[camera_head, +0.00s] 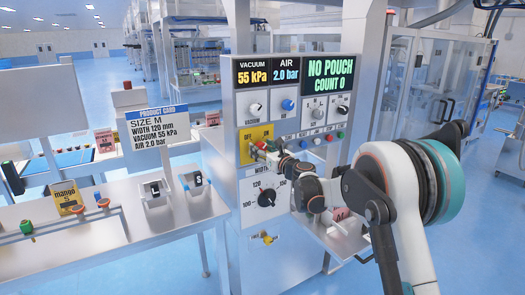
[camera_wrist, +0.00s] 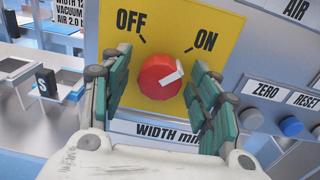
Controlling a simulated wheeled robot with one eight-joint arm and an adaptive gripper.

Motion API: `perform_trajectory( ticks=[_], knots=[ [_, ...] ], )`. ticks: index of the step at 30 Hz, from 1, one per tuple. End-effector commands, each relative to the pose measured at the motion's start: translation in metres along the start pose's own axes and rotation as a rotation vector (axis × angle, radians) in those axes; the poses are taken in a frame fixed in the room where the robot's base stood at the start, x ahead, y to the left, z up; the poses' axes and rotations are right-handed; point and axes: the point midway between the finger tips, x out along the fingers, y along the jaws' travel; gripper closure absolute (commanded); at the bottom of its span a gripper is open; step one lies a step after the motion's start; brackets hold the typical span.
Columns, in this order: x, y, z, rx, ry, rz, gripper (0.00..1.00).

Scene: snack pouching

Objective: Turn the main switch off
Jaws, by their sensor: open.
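The main switch is a red round knob (camera_wrist: 165,78) on a yellow plate (camera_wrist: 118,45) marked OFF at the left and ON at the right. Its white pointer is turned up and right, toward ON. My gripper (camera_wrist: 160,62) is open, with one green-padded finger on each side of the knob. I cannot tell whether the fingers touch it. In the head view my gripper (camera_head: 260,150) is at the yellow plate (camera_head: 262,131), covering part of the knob.
The black WIDTH dial (camera_head: 267,197) is just below the plate. ZERO (camera_wrist: 253,118) and RESET (camera_wrist: 291,126) buttons are to the right. The display (camera_head: 330,78) reads NO POUCH, COUNT 0. A steel table (camera_head: 110,240) with small bins stands at the left.

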Motion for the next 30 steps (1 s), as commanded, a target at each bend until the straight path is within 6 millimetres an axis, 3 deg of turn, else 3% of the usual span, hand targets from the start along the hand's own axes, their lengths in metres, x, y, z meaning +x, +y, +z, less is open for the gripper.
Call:
perform_trajectory(
  ticks=[3, 9, 20, 30],
  knots=[
    [-0.0002, 0.0001, 0.0001, 0.000, 0.000, 0.000, 0.46],
    [-0.0003, 0.0002, 0.0000, 0.000, 0.000, 0.000, 0.88],
    [-0.0004, 0.0002, 0.0002, -0.032, 0.001, 0.001, 0.88],
    [-0.0004, -0.0001, 0.0006, -0.242, 0.006, 0.001, 0.88]
  ],
)
